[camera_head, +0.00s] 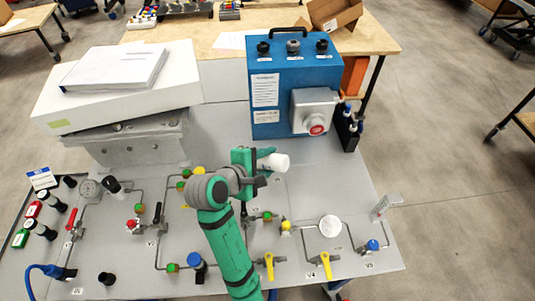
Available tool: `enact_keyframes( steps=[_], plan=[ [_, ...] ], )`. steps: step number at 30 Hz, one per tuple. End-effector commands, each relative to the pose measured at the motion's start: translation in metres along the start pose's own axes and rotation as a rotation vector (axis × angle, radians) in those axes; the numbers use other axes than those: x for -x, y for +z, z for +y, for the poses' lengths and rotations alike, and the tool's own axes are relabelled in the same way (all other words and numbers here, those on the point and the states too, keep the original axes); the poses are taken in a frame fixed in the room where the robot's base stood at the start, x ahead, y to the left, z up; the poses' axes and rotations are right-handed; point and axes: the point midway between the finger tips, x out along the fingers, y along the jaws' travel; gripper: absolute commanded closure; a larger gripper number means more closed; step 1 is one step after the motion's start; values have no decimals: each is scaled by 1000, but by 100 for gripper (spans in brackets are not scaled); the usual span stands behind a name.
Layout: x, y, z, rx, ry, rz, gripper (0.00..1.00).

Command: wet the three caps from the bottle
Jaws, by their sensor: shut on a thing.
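My gripper (257,165) is above the grey panel, in front of the blue box. It is shut on a white bottle (277,162), which is tipped nearly onto its side with its white end pointing right. My gripper and wrist hide the bottle's left part. Three round caps or knobs stand in a row on top of the blue box: left (263,47), middle (293,46) and right (322,45). The outer two are dark and the middle one is greyer. They are well behind my gripper. I cannot tell whether they are wet.
The blue box (278,100) carries a handle on top and a grey unit with a red button (316,128). A black holder (347,130) stands at its right. Pipes, valves and yellow levers (269,265) cover the panel. A white box (110,105) with papers stands back left.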

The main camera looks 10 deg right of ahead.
Motion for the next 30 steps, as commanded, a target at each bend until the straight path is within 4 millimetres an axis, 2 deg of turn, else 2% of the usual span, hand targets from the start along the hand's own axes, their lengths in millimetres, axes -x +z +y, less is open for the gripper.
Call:
enact_keyframes(
  steps=[15, 30],
  plan=[
    [-19, -14, -31, 3, 0, 3, 94],
    [-21, -15, -34, 1, 0, 2, 94]
  ],
)
